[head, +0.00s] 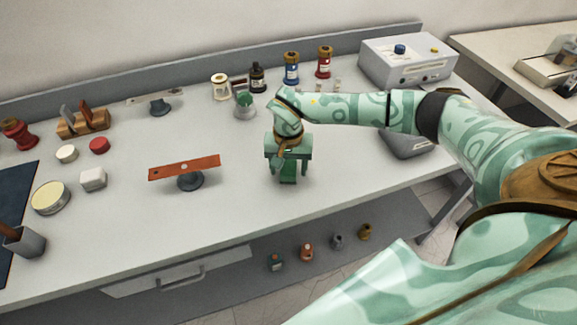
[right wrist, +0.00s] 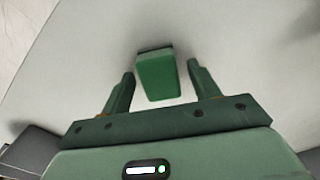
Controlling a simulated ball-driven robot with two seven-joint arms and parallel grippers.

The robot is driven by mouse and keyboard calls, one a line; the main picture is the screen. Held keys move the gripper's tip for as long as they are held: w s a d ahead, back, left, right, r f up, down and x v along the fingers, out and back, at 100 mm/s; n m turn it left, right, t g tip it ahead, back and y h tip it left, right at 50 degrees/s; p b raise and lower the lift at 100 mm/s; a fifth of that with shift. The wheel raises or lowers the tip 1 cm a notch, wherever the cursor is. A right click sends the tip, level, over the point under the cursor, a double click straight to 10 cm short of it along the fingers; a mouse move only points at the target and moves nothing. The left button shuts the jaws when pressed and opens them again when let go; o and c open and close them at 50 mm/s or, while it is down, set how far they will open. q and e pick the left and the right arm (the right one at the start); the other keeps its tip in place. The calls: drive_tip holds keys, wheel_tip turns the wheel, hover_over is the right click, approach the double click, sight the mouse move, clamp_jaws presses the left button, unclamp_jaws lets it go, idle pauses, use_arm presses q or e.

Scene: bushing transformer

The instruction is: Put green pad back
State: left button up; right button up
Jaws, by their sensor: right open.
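The green pad (right wrist: 158,78), a small block with a dark far edge, is between the two fingers of my right gripper (right wrist: 161,69) in the right wrist view. Gaps show on both sides of it, so the fingers do not touch it. In the head view my right gripper (head: 288,172) points down at the white table near its front edge, with the green pad (head: 288,176) below the palm, partly hidden by the fingers. The gripper is open. A wooden rack (head: 82,125) with upright dark and brown pieces stands at the back left. My left gripper is out of view.
An orange bar on a dark stand (head: 185,168) is left of the gripper. A green-topped grey piece (head: 244,104) and several bottles stand behind. A grey-white box (head: 407,62) is at the back right. Round tins and a white block (head: 93,179) are at left.

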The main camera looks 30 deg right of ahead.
sight(288, 167)
wheel_tip(288, 167, up, 12)
drive_tip(key=p, duration=0.1)
